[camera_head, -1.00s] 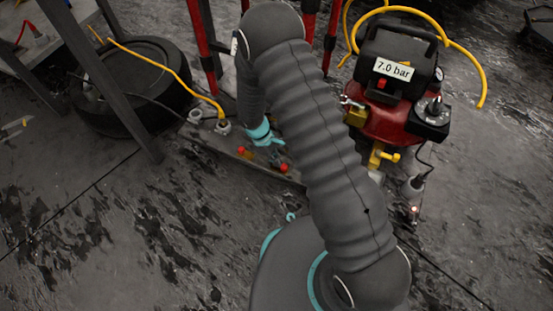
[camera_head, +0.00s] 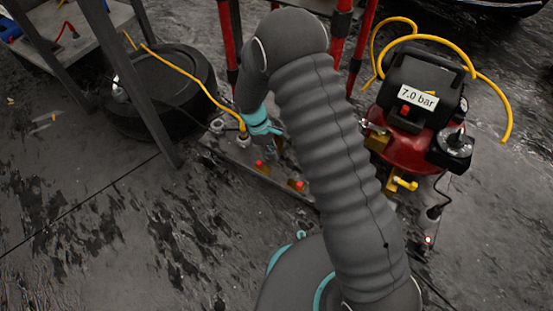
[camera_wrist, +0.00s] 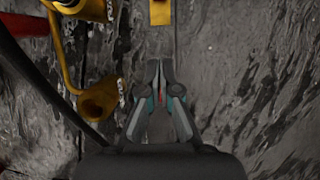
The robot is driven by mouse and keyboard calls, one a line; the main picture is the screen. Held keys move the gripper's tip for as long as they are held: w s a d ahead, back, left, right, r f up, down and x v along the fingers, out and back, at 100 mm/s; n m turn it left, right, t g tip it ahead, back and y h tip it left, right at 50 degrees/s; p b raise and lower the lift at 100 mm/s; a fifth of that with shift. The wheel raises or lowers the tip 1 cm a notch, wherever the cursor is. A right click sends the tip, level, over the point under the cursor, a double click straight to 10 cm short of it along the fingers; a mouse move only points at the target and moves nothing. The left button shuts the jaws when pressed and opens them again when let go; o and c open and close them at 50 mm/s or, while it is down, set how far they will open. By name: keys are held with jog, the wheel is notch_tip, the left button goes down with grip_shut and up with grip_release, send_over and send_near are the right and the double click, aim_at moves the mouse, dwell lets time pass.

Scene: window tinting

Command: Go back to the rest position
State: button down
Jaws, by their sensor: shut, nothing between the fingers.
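My gripper (camera_wrist: 161,72) is shut in the wrist view, its two fingertips together with nothing held. Below it is the dark, stained floor. In the head view my gripper (camera_head: 277,145) is small and dark, partly lost against the floor plate behind it. My grey ribbed arm fills the middle of that view, bent over at the top with the wrist pointing down. The gripper appears close to the red-knobbed fittings (camera_head: 260,165) on the plate; the exact gap cannot be told.
A red compressor (camera_head: 400,150) marked 7.0 bar, with a yellow hose, stands right of my arm. Red posts (camera_head: 340,45), a tyre (camera_head: 160,95) and a grey post (camera_head: 130,80) stand behind and left. Brass fittings (camera_wrist: 98,98) lie left of my gripper in the wrist view. Left foreground floor is clear.

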dwell(0.7)
jog(key=s+d+r+m+t+y+p, duration=0.1)
jog(key=s+d+r+m, duration=0.3)
jog(key=r, duration=1.1)
jog(key=s+d+r+m+t+y+p, duration=0.1)
jog(key=s+d+r+m+t+p, duration=0.2)
jog(key=s+d+r, duration=0.7)
jog(key=s+d+r+m+t+y+p, duration=0.2)
jog(key=s+d+r+m, duration=0.3)
jog(key=r, duration=1.4)
jog(key=shift+s+d+r+m+t, duration=0.35)
jog(key=shift+s+d+t, duration=0.35)
jog(key=shift+s+d, duration=0.7)
